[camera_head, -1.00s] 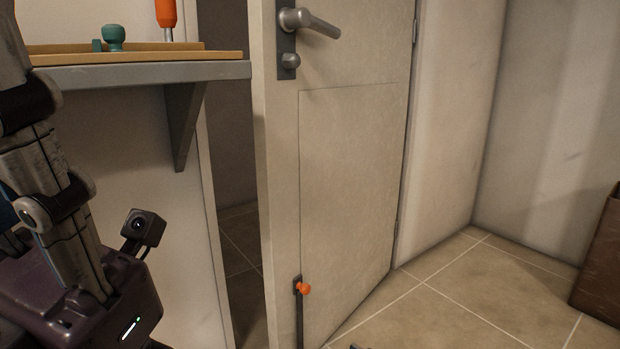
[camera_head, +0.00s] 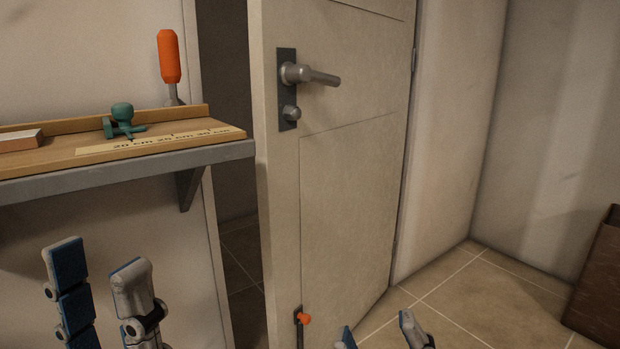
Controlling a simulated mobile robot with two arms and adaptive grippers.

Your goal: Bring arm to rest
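My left gripper (camera_head: 105,280) is at the lower left, below the shelf, fingers pointing up. Its two fingers with blue pads stand apart with nothing between them. My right gripper (camera_head: 379,334) shows only its fingertips at the bottom edge, in front of the door. Its tips are apart with nothing seen between them. The rest of both arms is out of view.
A door (camera_head: 345,190) with a metal handle (camera_head: 315,75) stands ajar, an orange knob (camera_head: 304,319) low on it. A wall shelf (camera_head: 225,152) holds a teal clamp-like object (camera_head: 122,115) and an orange-handled tool (camera_head: 169,58). A brown bin (camera_head: 600,285) stands right; tiled floor is clear.

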